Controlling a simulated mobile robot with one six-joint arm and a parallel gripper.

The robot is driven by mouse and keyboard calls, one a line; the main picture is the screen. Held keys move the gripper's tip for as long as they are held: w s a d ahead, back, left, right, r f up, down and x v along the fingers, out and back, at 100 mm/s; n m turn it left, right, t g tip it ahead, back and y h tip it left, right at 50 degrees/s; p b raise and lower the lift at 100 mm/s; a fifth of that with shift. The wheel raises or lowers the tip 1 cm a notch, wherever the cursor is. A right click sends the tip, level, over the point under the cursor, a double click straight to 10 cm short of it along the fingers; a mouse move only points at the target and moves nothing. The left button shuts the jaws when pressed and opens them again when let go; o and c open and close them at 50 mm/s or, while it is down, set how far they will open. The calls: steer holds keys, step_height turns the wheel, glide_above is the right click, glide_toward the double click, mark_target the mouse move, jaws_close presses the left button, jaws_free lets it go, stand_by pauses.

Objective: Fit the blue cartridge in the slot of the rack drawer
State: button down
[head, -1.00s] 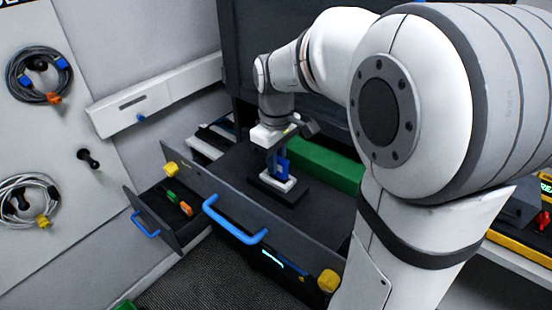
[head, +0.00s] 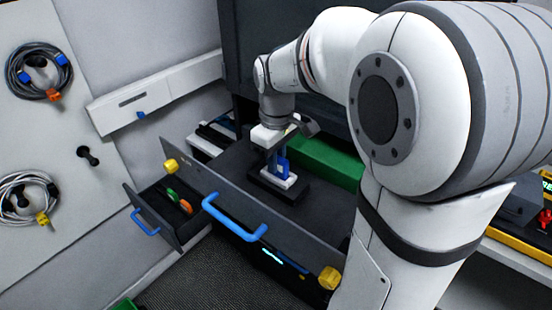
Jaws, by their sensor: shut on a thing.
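The blue cartridge (head: 282,163) is upright in the open rack drawer (head: 232,187), below my wrist. My gripper (head: 275,150) points down and is shut on it; the fingers are small and partly hidden by the wrist. The cartridge's lower end meets a white piece (head: 283,181) on a black block (head: 278,190) on the drawer floor. The slot itself is hidden, and I cannot tell how deep the cartridge sits.
The drawer front has a blue handle (head: 236,219) and yellow knobs (head: 171,166). A green block (head: 327,161) lies behind the cartridge. A smaller open drawer (head: 155,214) stands at left. Coiled cables (head: 38,73) hang on the wall panel.

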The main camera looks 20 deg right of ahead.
steer(key=shift+f+b, duration=0.3)
steer(key=shift+f, duration=0.1)
stand_by(0.5)
steer(key=c, duration=0.8)
jaws_free()
steer(key=shift+r, duration=0.1)
steer(key=shift+r+p, duration=2.75)
steer(key=shift+r, duration=0.7)
steer(key=shift+s+f, duration=0.1)
